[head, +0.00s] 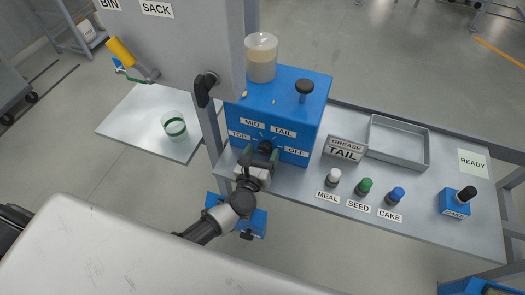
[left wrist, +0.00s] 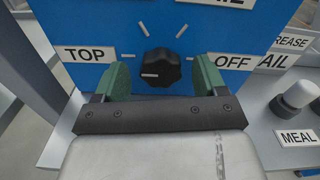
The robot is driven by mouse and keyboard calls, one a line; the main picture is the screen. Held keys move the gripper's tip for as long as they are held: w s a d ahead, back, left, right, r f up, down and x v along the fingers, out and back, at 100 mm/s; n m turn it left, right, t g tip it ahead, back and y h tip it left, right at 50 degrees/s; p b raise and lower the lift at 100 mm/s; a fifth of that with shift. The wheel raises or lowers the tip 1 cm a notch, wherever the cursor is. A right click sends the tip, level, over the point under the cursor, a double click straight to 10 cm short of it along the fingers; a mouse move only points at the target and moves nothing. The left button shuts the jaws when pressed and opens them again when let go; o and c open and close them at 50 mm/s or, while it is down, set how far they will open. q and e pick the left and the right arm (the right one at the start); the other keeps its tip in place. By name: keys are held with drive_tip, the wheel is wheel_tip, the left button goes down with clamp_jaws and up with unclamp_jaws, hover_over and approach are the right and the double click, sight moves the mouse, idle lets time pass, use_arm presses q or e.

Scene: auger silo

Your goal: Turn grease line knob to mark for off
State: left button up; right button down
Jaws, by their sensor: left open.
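The black grease line knob (left wrist: 162,67) sits on the front of a blue box (head: 287,100). In the head view the knob (head: 265,146) is partly covered by my left gripper. A white line on the knob lies at its left side, on the TOP side. The OFF label (left wrist: 233,62) is right of the knob and the TOP label (left wrist: 84,54) is left. MID (head: 252,124) and TAIL (head: 283,131) labels are above. My left gripper (left wrist: 161,78) is open, its green fingertips on either side of the knob; contact cannot be told. My right gripper is not in view.
A grey bin (head: 180,45) hangs at upper left, with a black spout (head: 206,83) near the box. On the bench right of the box are a GREASE TAIL sign (head: 345,148), a grey tray (head: 420,155) and several coloured pegs. A green-banded cup (head: 174,124) stands left.

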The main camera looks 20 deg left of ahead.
use_arm(q)
drive_tip(key=shift+w, duration=0.1)
drive_tip(key=c, duration=0.9)
